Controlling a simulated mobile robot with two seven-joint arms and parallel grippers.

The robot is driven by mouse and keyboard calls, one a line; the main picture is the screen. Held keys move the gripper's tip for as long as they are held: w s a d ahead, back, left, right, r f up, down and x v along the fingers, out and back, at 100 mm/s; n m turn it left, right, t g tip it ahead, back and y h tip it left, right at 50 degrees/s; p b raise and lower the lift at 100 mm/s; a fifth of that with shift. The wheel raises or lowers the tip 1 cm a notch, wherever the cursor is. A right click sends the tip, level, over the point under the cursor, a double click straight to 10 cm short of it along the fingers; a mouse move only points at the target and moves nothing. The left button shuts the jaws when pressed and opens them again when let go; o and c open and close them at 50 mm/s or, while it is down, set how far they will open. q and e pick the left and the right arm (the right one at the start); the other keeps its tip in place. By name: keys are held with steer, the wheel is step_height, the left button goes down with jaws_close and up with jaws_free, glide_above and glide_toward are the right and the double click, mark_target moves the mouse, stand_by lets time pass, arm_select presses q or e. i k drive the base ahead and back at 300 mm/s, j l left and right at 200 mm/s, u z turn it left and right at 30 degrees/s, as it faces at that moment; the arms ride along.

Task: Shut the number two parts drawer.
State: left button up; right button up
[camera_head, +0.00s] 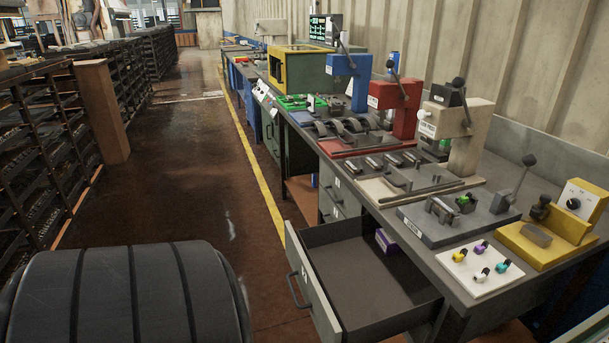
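An open drawer (318,304) sticks out from under the grey bench, at the lower middle of the view. Its grey front panel has a bar handle (298,290) on the outer face and a small pale label I cannot read clearly. A small purple block (386,241) lies inside, near the back; the rest of the drawer floor is bare. Other drawers (333,187), also with small labels, are closed further along the bench. Neither of my grippers is in view.
The bench top carries a beige press (465,133), a red press (402,104), a yellow fixture (543,236) and a white plate (480,270) with coloured knobs. The floor aisle (190,160) left of the drawer is clear. Dark racks (40,140) stand at far left.

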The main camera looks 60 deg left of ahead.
mark_target(352, 292)
steer(key=u, duration=1.95)
